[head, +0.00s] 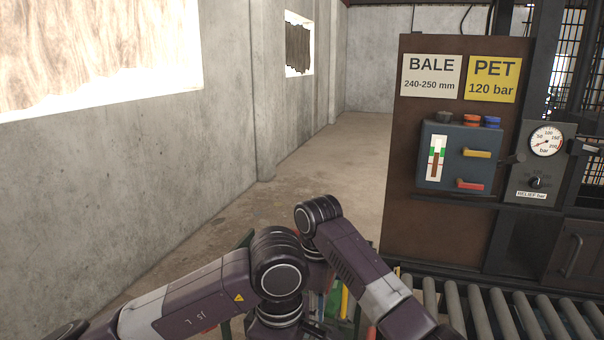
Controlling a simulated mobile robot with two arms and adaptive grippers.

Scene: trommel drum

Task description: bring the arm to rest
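My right arm (352,262) comes in from the lower right and bends at a dark round joint (318,215) near the middle of the head view. My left arm (195,298) comes in from the lower left and ends in view at a large dark joint (279,277), which overlaps part of the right arm. The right gripper is mostly hidden behind and below these joints, so its fingers cannot be made out. The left gripper does not show. No held thing can be seen.
Behind my arms is a green-edged container with colored pieces (345,302), partly hidden. A roller conveyor (500,308) runs along the lower right. Above it stand a brown panel, a blue-grey control box (458,157) and a pressure gauge (546,141). A concrete wall is left; floor beyond is clear.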

